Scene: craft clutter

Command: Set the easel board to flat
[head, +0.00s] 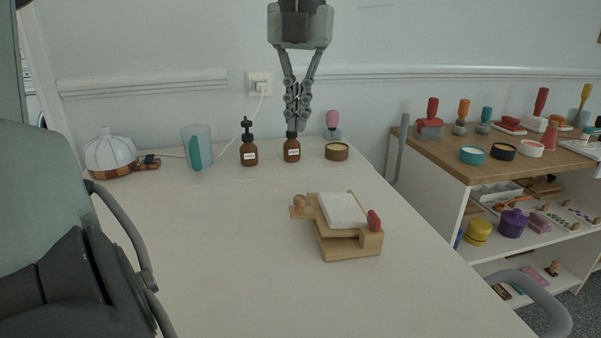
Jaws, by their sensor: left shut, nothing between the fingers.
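The easel (350,249) is a small wooden stand on the table, right of centre. Its board (343,210) carries a white pad and lies at a low angle above the wooden base, with a gap between them at the left; I cannot tell the exact tilt. A round wooden knob (299,203) sticks out at its left, and a red knob (374,220) sits at its right front. My left gripper (292,125) points down from the top, shut and empty, well behind the easel and apart from it. My right gripper is out of view.
A glass (197,148) and a white-domed object (111,155) stand left. A shelf (455,160) with stamps is right. The table's front is clear.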

